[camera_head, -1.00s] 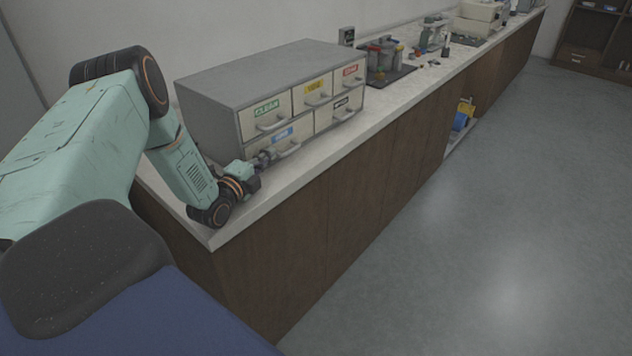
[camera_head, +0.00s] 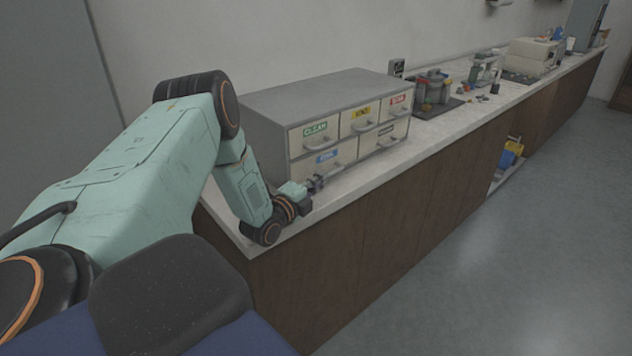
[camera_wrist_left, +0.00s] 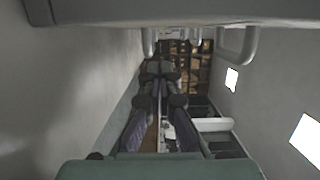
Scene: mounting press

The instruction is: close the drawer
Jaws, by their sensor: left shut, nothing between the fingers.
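The grey drawer cabinet (camera_head: 262,130) stands on the counter in the head view. Its beige fronts carry several colored labels and grey handles. The lower left drawer (camera_head: 347,155) has a blue label. All fronts look about flush; I cannot tell whether a small gap remains open. My left gripper (camera_head: 318,183) is low in front of that lower left drawer, near its handle, shut and empty. Contact cannot be told. In the left wrist view its dark fingers (camera_wrist_left: 161,72) are together, with bar handles (camera_wrist_left: 238,52) above them. My right gripper is not in view.
The pale counter (camera_head: 425,138) runs back to the right. A dark tray (camera_head: 437,108) with jars stands beyond the cabinet, with machines farther along. A blue and yellow object (camera_head: 511,155) sits in a recess below. The grey floor (camera_head: 500,270) at right is clear.

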